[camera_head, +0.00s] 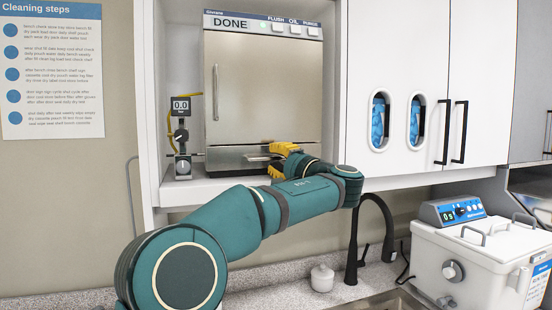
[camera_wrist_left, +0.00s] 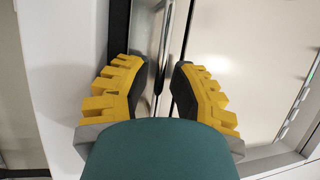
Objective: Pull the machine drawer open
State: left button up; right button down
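The machine, a steel-fronted unit (camera_head: 265,95) whose display reads DONE, stands in the cabinet bay in the head view. Its drawer (camera_head: 228,155) is the low steel panel under the tall door and looks closed. The drawer's bar handle (camera_head: 256,158) is partly hidden by my left gripper (camera_head: 277,157), which is at the drawer front. In the left wrist view, the yellow and dark fingers of my left gripper (camera_wrist_left: 160,88) stand apart. The handle (camera_wrist_left: 163,55) shows between them, with gaps visible at both sides. My right gripper is not in view.
A small gauge stand (camera_head: 181,140) stands left of the machine on the bay shelf. Below are a black faucet (camera_head: 355,245), a white pot (camera_head: 322,278) and a sink. A white bath unit (camera_head: 480,260) stands at right. White cabinet doors (camera_head: 400,60) adjoin the bay.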

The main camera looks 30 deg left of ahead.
pick_arm(q)
jog(key=shift+a, duration=0.1)
grip_shut()
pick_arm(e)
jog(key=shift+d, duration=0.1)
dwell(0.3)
